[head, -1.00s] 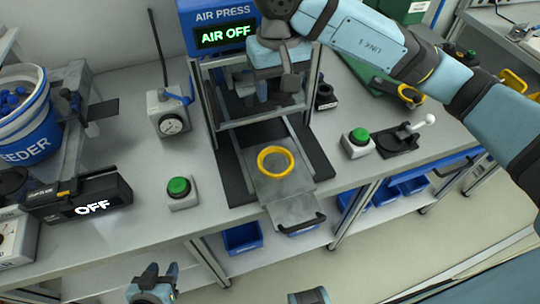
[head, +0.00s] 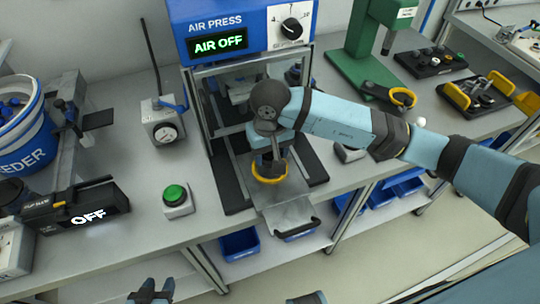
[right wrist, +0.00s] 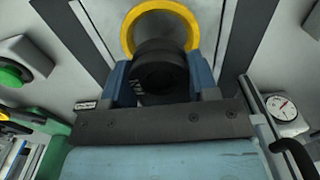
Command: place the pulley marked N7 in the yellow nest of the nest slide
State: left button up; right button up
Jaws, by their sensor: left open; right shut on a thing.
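The yellow nest (head: 268,178) is a ring on the grey plate of the nest slide (head: 290,213), pulled out in front of the air press. My right gripper (head: 273,160) points down over it and hides its back part. In the right wrist view my right gripper (right wrist: 165,85) is shut on a black pulley (right wrist: 158,62). The pulley overlaps the near part of the yellow nest (right wrist: 188,22), with grey plate visible inside the ring. My left gripper (head: 152,293) is open and empty at the bottom edge.
The air press (head: 222,40) reads AIR OFF behind the slide. A green button (head: 175,193) and a gauge block (head: 163,122) stand left of it. A green stand (head: 365,65) and a fixture with yellow handles (head: 478,95) are at right. Bench around the left button is clear.

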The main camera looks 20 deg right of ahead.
aim_at(270, 160)
jog(key=shift+f, duration=0.95)
jog(key=shift+f, duration=0.1)
jog(key=shift+f+b, duration=0.55)
jog(key=shift+b, duration=0.3)
jog(key=o, duration=1)
jog(key=shift+r, duration=0.1)
